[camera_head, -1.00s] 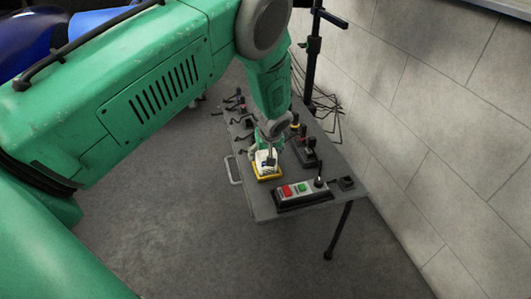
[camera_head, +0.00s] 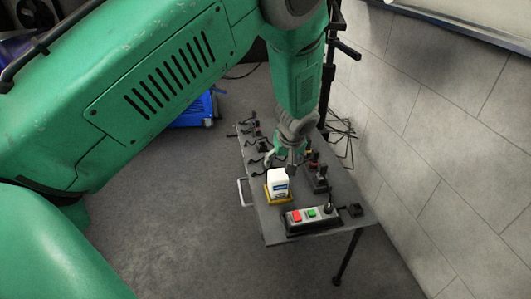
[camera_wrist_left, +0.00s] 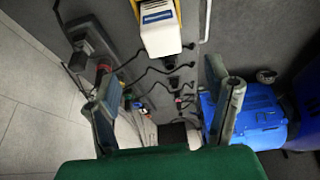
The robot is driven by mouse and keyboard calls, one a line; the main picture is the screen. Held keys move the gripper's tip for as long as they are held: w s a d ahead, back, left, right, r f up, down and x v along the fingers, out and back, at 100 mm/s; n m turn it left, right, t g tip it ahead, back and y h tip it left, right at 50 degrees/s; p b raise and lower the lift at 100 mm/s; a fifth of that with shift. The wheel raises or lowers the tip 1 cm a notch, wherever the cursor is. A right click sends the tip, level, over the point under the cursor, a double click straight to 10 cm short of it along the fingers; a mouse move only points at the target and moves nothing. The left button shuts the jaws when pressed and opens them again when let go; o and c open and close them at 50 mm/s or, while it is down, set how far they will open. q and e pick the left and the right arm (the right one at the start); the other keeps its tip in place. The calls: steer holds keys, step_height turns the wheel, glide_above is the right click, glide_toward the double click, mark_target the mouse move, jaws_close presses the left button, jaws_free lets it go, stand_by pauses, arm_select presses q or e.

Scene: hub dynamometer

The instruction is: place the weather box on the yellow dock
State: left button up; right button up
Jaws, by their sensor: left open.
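The weather box (camera_head: 279,182), white with a blue label, stands upright on the yellow dock (camera_head: 272,201) on the grey table. The wrist view shows the box (camera_wrist_left: 161,35) at the top, with a strip of the yellow dock (camera_wrist_left: 149,3) beyond it. My left gripper (camera_head: 290,160) is just behind the box in the head view. In the wrist view its two fingers (camera_wrist_left: 165,92) are spread, with nothing between them, and the box is clear of them. My right gripper is not in view.
A control box with red and green buttons (camera_head: 311,215) sits at the table's near edge. Dark fittings and cables (camera_head: 318,178) lie along the table's right and far parts. A tiled wall (camera_head: 440,130) stands on the right. A blue object (camera_head: 192,112) is on the floor.

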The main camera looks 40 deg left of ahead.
arm_select(q)
steer(key=s+d+f+m+g+h, duration=0.15)
steer(key=s+f+m, duration=0.25)
steer(key=s+f, duration=0.85)
steer(key=s+d+m+h, duration=0.1)
steer(key=s+d+m, duration=0.1)
steer(key=s, duration=1)
steer(key=s+d+f+m, duration=0.1)
steer(key=s+m, duration=0.3)
steer(key=s, duration=0.7)
steer(key=shift+s+d+f+g+h, duration=0.15)
steer(key=shift+s+d+g+h, duration=0.2)
steer(key=shift+s+d+g, duration=0.15)
